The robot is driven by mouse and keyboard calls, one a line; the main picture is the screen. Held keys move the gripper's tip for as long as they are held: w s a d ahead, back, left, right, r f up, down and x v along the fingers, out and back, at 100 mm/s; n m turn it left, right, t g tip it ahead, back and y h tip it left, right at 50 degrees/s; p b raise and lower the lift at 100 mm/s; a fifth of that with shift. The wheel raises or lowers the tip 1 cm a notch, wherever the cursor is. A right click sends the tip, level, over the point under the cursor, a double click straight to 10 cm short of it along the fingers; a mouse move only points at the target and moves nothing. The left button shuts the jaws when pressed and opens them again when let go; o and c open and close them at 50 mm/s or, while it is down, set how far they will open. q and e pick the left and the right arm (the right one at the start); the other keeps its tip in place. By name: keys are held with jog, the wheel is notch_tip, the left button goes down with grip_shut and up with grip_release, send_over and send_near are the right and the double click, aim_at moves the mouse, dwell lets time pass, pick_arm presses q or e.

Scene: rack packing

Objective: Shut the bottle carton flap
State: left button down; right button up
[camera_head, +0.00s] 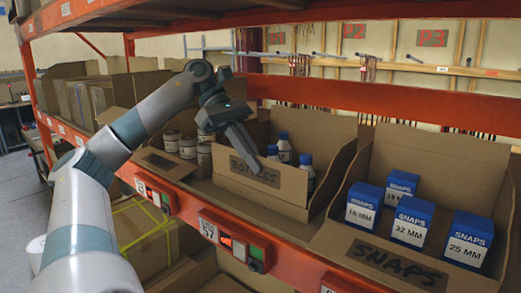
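The bottle carton (290,188) is an open brown box in the middle of the orange shelf. Its front flap (238,170), with a dark printed label, stands up in front of several white bottles with blue caps (284,148). My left gripper (262,168) reaches in from the left and points down at the flap, its tip over the label. Its fingers look together, with nothing seen between them. Whether the tip touches the flap is not clear. It hides part of the label and flap edge. My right gripper is not in view.
To the right, an open SNAPS carton (381,259) holds several blue-and-white boxes (408,220), its front flap lowered. To the left, another carton holds white jars (187,148). The orange shelf edge (285,262) runs along the front, and an orange beam (365,97) crosses behind.

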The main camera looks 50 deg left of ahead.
pick_arm(q)
jog(key=shift+f, duration=0.1)
dwell(0.4)
jog(key=c, duration=2.3)
grip_release()
jog(key=shift+s+a, duration=0.1)
jog(key=shift+a, duration=0.1)
jog(key=shift+a+r+p, duration=0.35)
jog(key=shift+r+p, duration=0.05)
jog(key=shift+r, duration=0.2)
jog(key=p+v, duration=0.2)
jog(key=v, duration=0.3)
jog(key=shift+a+r+p, duration=0.2)
jog(key=shift+a+p, duration=0.15)
jog(key=shift+s+a, duration=0.1)
jog(key=shift+a, duration=0.05)
